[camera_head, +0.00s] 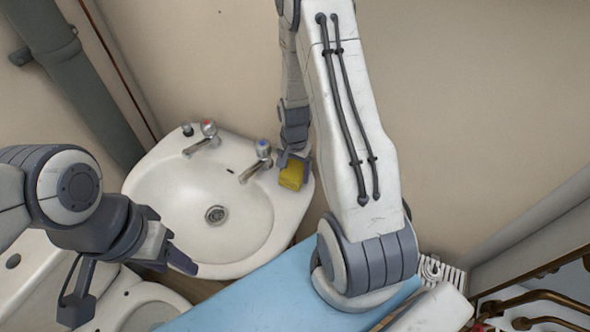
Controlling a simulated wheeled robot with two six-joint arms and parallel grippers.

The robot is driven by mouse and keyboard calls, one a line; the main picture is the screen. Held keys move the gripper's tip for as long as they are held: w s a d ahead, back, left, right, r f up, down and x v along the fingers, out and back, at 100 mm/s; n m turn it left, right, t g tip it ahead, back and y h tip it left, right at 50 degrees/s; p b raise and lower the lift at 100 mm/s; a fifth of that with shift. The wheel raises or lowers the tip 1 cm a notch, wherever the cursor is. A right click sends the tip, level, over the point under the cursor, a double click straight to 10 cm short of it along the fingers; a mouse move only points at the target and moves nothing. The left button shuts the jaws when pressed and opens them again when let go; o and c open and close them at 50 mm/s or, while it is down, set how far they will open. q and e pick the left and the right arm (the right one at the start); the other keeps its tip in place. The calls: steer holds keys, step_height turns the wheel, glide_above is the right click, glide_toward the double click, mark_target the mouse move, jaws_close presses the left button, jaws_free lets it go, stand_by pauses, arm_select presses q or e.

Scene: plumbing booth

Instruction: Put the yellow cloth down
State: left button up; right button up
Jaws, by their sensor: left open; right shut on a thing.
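The yellow cloth (291,176) is a small folded block at the right rim of the white sink (255,262). My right gripper (293,160) is shut on it from above. The cloth is over the rim beside the blue-topped tap (257,163); I cannot tell whether it touches the rim. The gripper's fingers hide its upper part. My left gripper (130,285) is open and empty at the lower left, in front of the sink.
A red-topped tap (204,137) stands at the sink's back left. A blue surface (265,302) lies in front of the sink at right. A grey pipe (75,75) runs down the wall at left. Copper pipes (535,297) are at the lower right.

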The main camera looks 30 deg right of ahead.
steer(key=shift+f, duration=0.2)
steer(key=o, duration=1.3)
steer(key=shift+r, duration=0.15)
